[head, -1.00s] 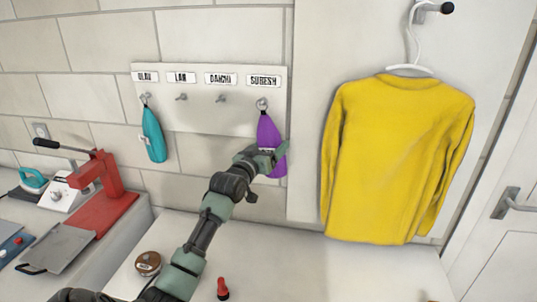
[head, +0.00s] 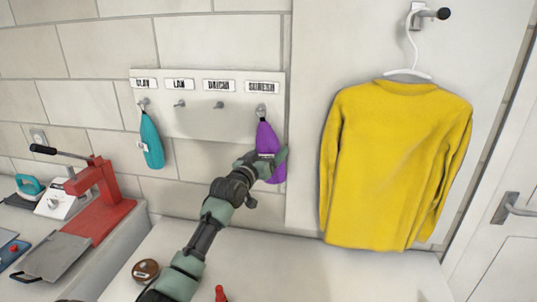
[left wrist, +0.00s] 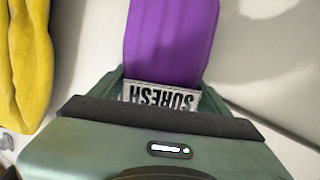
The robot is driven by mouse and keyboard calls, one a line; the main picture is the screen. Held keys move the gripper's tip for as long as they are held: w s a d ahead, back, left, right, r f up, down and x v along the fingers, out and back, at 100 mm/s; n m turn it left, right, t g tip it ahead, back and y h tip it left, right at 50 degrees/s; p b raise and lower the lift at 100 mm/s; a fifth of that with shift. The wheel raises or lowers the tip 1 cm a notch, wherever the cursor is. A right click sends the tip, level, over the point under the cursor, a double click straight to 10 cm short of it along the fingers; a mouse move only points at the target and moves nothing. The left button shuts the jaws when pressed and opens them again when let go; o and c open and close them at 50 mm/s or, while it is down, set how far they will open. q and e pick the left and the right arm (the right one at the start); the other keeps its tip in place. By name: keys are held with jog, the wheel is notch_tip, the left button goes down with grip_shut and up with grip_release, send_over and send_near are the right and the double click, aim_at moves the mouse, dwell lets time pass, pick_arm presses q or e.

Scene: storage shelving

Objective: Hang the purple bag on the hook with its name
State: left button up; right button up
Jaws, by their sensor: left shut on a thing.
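The purple bag (head: 266,139) is at the rightmost hook (head: 261,110), under the label SURESH (head: 262,88) on the white rack. Its top loop appears to be at the hook; whether the loop is fully around it is too small to tell. My left gripper (head: 272,162) is shut on the lower part of the bag. In the left wrist view the purple bag (left wrist: 170,40) stands between the fingers, and its tag (left wrist: 160,96) reads SURESH, upside down. My right gripper is not in view.
A teal bag (head: 151,142) hangs on the leftmost hook. The two middle hooks are empty. A yellow shirt (head: 395,165) hangs on a hanger to the right. A red press (head: 100,195) stands at the left. A round brown tin (head: 145,271) is on the counter below.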

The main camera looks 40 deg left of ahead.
pick_arm(q)
jog(key=o, duration=1.9)
jog(key=shift+o, duration=0.2)
jog(key=shift+f, duration=0.1)
jog(key=shift+s+d+f, duration=0.1)
jog(key=shift+s+d, duration=0.05)
jog(key=shift+s, duration=0.25)
jog(key=b+v, duration=0.2)
jog(key=v, duration=0.5)
